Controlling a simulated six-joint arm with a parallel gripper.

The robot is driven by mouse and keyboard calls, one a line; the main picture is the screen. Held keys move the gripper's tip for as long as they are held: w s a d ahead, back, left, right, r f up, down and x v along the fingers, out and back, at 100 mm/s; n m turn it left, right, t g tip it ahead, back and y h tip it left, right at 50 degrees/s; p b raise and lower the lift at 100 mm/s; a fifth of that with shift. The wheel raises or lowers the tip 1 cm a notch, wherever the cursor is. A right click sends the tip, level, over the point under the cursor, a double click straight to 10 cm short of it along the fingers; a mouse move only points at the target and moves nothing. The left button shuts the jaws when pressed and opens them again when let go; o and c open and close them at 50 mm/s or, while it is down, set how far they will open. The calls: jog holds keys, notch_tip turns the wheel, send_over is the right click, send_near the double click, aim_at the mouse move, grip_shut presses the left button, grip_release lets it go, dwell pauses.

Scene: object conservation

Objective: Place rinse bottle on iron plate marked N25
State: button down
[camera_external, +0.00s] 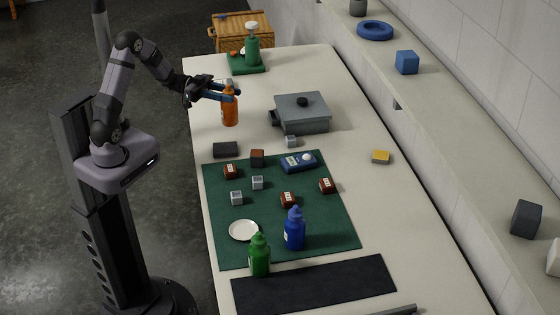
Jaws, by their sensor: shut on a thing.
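My gripper (229,93) is shut on an orange bottle (230,110), near its neck, over the far left part of the table. I cannot tell whether the bottle's base touches the table. A blue bottle (294,231) stands on the green mat (330,222), and a green bottle (259,257) stands at its near edge. No bottle has a name I can read. Small red-brown blocks with pale labels, such as one on the left (230,171) and one on the right (327,186), lie on the mat. Their labels are too small to read, and I cannot make out N25 anywhere.
A grey lidded box (303,112) stands to the right of my gripper. A blue device (299,162) and a white dish (244,230) lie on the mat. A black strip (315,285) lies in front. A green tray (247,68) holds another bottle at the back.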

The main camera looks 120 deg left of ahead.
jog(key=d+r+m+h, duration=0.2)
jog(key=d+h, duration=0.1)
jog(key=d, duration=0.1)
notch_tip(320, 180, down, 10)
jog(key=p, duration=0.1)
jog(key=shift+w+p, duration=0.2)
jog(key=shift+p, duration=0.1)
dwell(0.5)
jog(key=shift+d, duration=0.1)
jog(key=c, duration=1.3)
grip_release()
jog(key=shift+f, duration=0.1)
jog(key=shift+o, duration=0.2)
jog(key=s+b, duration=0.2)
jog(key=s, duration=0.5)
jog(key=shift+s+b, duration=0.3)
jog(key=shift+b, duration=0.1)
